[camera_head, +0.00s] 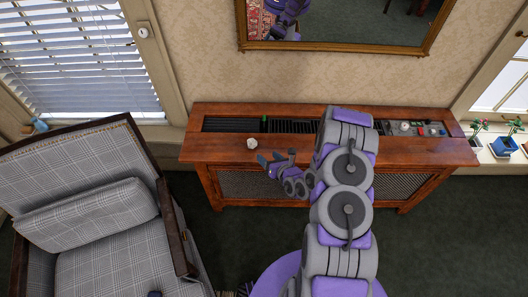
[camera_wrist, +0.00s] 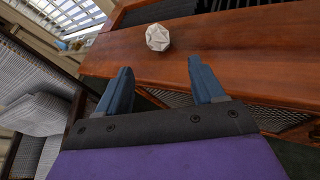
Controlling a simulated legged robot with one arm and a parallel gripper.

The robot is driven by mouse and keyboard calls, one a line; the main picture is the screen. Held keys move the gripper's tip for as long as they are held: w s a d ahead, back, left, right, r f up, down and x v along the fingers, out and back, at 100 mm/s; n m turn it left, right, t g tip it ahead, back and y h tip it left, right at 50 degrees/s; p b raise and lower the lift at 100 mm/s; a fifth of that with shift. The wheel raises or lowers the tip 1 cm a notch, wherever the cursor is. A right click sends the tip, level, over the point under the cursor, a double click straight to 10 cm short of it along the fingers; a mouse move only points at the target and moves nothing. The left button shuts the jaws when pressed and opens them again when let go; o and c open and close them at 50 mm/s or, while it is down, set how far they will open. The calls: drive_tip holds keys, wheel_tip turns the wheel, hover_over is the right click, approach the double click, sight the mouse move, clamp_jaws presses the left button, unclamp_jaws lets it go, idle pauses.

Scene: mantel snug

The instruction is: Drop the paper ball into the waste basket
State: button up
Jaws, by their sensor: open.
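The paper ball (camera_head: 252,143) is small, white and crumpled. It rests on the wooden top of the radiator cabinet (camera_head: 222,150), toward the left part of its front edge. My gripper (camera_head: 271,160) is open and empty, just to the right of the ball and near the cabinet's front edge. In the wrist view the ball (camera_wrist: 158,37) lies ahead of the two blue fingers (camera_wrist: 160,85), apart from them and roughly centred between them. I cannot make out a waste basket in either view.
A plaid armchair (camera_head: 100,205) stands at the left, close to the cabinet. Small objects (camera_head: 405,127) sit on the cabinet's right end, and potted plants (camera_head: 503,146) stand on the right sill. A gold-framed mirror (camera_head: 340,48) hangs above. Dark green carpet (camera_head: 440,240) is clear at the right.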

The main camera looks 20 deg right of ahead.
drive_tip(key=a+r+n+g+y, duration=0.1)
drive_tip(key=a+r+n+y, duration=0.3)
drive_tip(key=a+r, duration=0.4)
drive_tip(key=a+r+n+y, duration=0.4)
drive_tip(key=a+r, duration=0.2)
drive_tip(key=r, duration=0.5)
drive_tip(key=s+a+r+n+g+y, duration=0.4)
drive_tip(key=s+a+r+n+g, duration=0.75)
drive_tip(key=s, duration=0.35)
drive_tip(key=s+d+r+n+g+h, duration=0.25)
drive_tip(key=s+n, duration=0.35)
drive_tip(key=s, duration=0.3)
drive_tip(key=s+d+r+n+g+h, duration=0.1)
drive_tip(key=s+r+n+g+h, duration=0.2)
drive_tip(key=s+n, duration=0.5)
drive_tip(key=s+d+n+t+h, duration=0.1)
drive_tip(key=s+d+h, duration=0.3)
drive_tip(key=d, duration=0.3)
drive_tip(key=s+d+n+t+h, duration=0.1)
drive_tip(key=s+d+n+h, duration=0.1)
drive_tip(key=s+d+h, duration=0.2)
drive_tip(key=d+h, duration=0.1)
drive_tip(key=d, duration=0.2)
drive_tip(key=shift+s+d+t+h, duration=0.3)
drive_tip(key=shift+s+h, duration=0.05)
drive_tip(key=shift+s, duration=0.05)
drive_tip(key=shift+o, duration=0.6)
drive_tip(key=shift+d, duration=0.4)
